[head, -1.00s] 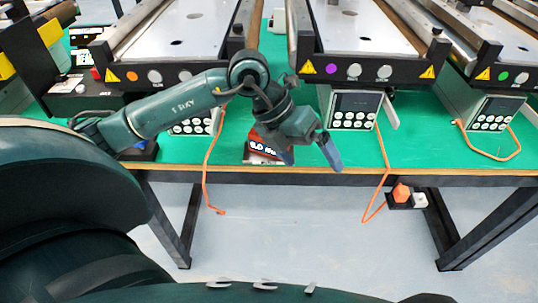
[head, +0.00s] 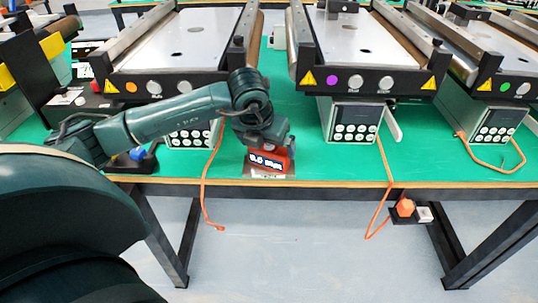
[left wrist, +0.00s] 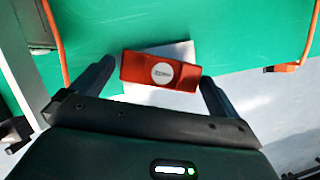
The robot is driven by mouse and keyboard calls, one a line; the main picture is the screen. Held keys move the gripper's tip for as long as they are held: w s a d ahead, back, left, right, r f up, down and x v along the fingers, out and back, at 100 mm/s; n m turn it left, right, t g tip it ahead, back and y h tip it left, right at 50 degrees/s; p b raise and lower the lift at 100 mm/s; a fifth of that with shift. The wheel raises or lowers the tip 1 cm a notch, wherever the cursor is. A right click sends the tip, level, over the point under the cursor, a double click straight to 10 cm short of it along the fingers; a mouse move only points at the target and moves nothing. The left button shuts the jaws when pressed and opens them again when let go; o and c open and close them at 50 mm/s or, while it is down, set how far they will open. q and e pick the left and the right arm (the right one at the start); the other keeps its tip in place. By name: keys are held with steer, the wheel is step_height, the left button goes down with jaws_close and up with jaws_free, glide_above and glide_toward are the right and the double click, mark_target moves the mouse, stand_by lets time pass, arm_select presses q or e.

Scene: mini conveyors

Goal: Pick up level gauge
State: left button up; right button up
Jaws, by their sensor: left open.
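The level gauge (head: 270,161) is a small red box with a lit dark display, on a grey-white plate (head: 254,172) near the table's front edge. In the left wrist view the red gauge (left wrist: 161,71) shows from above with a round white label, lying slightly tilted across the picture. My left gripper (left wrist: 152,88) is open, one finger to each side of the gauge and apart from it. In the head view my left gripper (head: 268,146) hangs just over the gauge, its fingers mostly hidden. My right gripper is not in view.
The green table (head: 330,166) has free room right of the gauge. An orange cable (head: 207,180) hangs over the edge to its left. Mini conveyors (head: 355,50) with control boxes (head: 352,122) stand behind. A blue object in a dark holder (head: 137,154) sits at the left.

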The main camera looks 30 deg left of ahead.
mark_target(269, 146)
arm_select(q)
steer(key=x, duration=0.4)
steer(key=shift+d+f, duration=0.15)
steer(key=shift+c, duration=0.3)
steer(key=c, duration=0.8)
steer(key=shift+c, duration=0.5)
